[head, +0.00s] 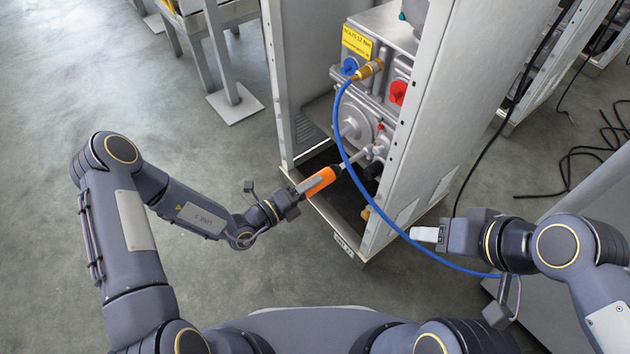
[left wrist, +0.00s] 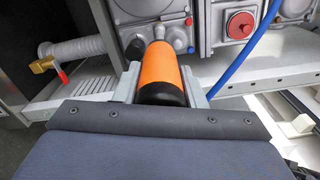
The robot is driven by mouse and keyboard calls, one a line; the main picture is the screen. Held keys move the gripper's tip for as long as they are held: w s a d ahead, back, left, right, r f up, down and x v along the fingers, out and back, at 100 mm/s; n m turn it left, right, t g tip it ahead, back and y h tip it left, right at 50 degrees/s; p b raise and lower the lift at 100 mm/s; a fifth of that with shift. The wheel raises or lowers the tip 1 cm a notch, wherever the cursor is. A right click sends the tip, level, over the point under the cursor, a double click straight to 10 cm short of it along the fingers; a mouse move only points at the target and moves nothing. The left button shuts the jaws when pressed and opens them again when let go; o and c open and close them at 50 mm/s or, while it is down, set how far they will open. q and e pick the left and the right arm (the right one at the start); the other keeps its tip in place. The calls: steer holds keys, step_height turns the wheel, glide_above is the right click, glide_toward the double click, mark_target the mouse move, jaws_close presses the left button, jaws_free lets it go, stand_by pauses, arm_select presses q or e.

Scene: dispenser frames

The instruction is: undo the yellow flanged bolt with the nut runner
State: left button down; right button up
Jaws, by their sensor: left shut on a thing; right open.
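The nut runner (head: 322,180) has an orange body with a dark end. My left gripper (head: 308,187) is shut on it at the cabinet's open front. In the left wrist view the nut runner (left wrist: 160,70) lies between the two fingers (left wrist: 160,88), pointing at the grey machine. Its front end shows near the machine's lower part; I cannot tell whether it touches anything. I cannot make out the yellow flanged bolt in either view; the tool and the hose cover part of that area. My right gripper (head: 428,235) is open and empty, right of the cabinet.
The grey machine (head: 372,85) stands inside an open cabinet (head: 420,110) and bears a yellow label, a blue cap and a red cap (head: 398,92). A blue hose (head: 345,140) runs from a brass fitting (head: 368,70) down across the front, towards my right arm. Floor at left is clear.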

arm_select(q)
steer(key=shift+p+v, duration=0.5)
steer(key=shift+v, duration=2.05)
steer(key=shift+r, duration=0.1)
